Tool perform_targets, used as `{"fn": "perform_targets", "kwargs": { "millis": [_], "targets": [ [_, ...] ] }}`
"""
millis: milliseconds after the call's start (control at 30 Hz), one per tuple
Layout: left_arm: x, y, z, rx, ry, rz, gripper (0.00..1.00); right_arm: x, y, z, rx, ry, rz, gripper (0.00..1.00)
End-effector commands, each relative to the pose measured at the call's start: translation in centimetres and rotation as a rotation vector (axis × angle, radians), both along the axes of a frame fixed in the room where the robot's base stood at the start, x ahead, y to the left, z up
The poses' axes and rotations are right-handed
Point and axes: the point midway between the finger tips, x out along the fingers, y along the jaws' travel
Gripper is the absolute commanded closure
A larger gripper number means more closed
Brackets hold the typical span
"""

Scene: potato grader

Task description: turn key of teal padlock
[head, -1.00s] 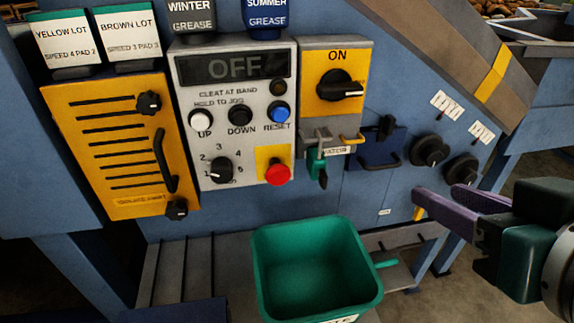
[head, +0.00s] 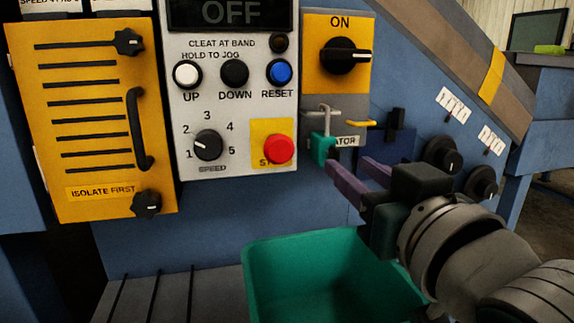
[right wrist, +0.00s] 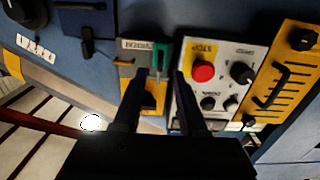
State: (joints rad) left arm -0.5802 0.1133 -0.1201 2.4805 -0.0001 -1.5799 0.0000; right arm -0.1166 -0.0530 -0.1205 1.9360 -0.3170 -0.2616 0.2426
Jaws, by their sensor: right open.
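The teal padlock (head: 324,149) hangs by its grey shackle from the bracket under the yellow ON isolator switch (head: 345,56). No key can be made out clearly on it. My right gripper (head: 352,168) is open and empty, with its purple fingers just right of the padlock and a little lower in the head view. In the right wrist view the padlock (right wrist: 161,55) shows between and beyond the two dark fingers. Whether a fingertip touches it cannot be told. My left gripper is not in view.
The control panel (head: 232,110) with a red stop button (head: 278,149) is left of the padlock. A yellow hook (head: 361,124) and a dark blue bracket (head: 385,148) are to its right. A green bin (head: 262,278) stands below.

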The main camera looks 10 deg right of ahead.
Motion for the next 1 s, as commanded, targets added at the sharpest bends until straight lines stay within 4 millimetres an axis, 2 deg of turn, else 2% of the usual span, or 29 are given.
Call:
{"fn": "perform_targets", "kwargs": {
  "millis": [100,300,667,1000],
  "targets": [
    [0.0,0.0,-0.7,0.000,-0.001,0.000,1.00,2.1,0.1,-0.1,0.000,-0.003,0.001,0.59],
    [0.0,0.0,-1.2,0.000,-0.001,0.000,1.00,4.1,0.1,-0.2,0.000,0.000,0.001,0.59],
    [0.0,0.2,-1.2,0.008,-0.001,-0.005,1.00,4.6,0.2,-0.1,0.000,0.002,0.001,0.59],
    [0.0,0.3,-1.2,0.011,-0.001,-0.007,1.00,4.6,0.2,-0.1,0.000,0.001,0.001,0.97]
  ]
}}
